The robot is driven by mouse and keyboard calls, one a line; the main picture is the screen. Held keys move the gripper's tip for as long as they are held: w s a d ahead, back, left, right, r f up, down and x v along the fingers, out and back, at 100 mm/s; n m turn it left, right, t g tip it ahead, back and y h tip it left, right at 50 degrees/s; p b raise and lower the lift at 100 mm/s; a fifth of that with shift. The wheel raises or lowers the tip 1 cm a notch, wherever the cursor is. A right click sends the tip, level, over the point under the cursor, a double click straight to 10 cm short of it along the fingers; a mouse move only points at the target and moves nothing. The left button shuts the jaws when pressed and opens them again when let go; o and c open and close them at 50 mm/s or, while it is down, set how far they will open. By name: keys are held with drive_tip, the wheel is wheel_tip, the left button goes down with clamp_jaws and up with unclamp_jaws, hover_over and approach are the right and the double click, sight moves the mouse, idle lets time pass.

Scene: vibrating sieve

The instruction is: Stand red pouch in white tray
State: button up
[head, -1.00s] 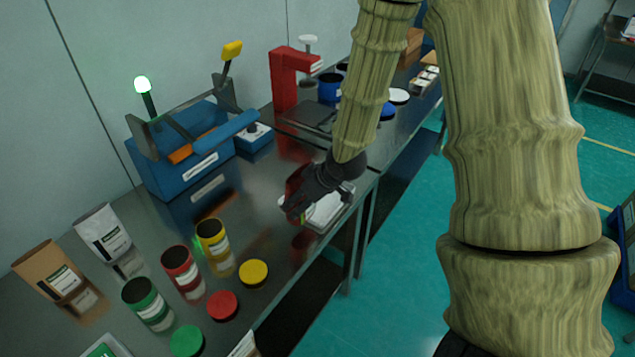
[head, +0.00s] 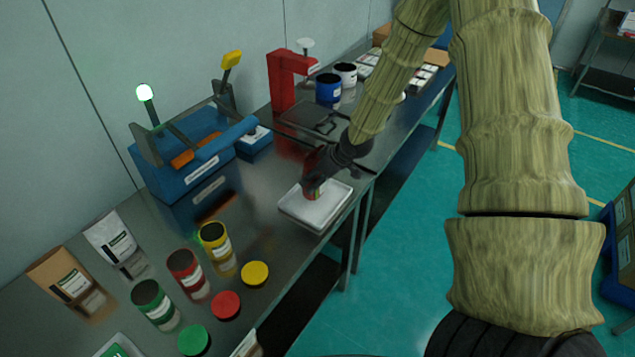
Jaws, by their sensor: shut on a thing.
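The white tray (head: 298,213) lies on the metal bench near its front edge, in the middle of the head view. My gripper (head: 313,188) is over the tray's back part, pointing down. It is shut on the red pouch (head: 311,184), which shows only in part between and beside the dark fingers. The pouch looks roughly upright. Its lower end is at or just above the tray floor; I cannot tell whether it touches.
A red press-like stand (head: 285,82) is at the back. Red (head: 188,272), green (head: 154,304) and yellow (head: 215,246) jars, loose lids and a white pouch (head: 110,237) stand front left.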

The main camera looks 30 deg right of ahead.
drive_tip(key=shift+f+p, duration=0.55)
drive_tip(key=shift+f, duration=1)
drive_tip(key=shift+f, duration=0.15)
drive_tip(key=o, duration=0.9)
drive_tip(key=shift+v, duration=1.05)
drive_tip(key=b+v, duration=0.1)
drive_tip(key=v, duration=0.9)
drive_tip(key=shift+b, duration=0.35)
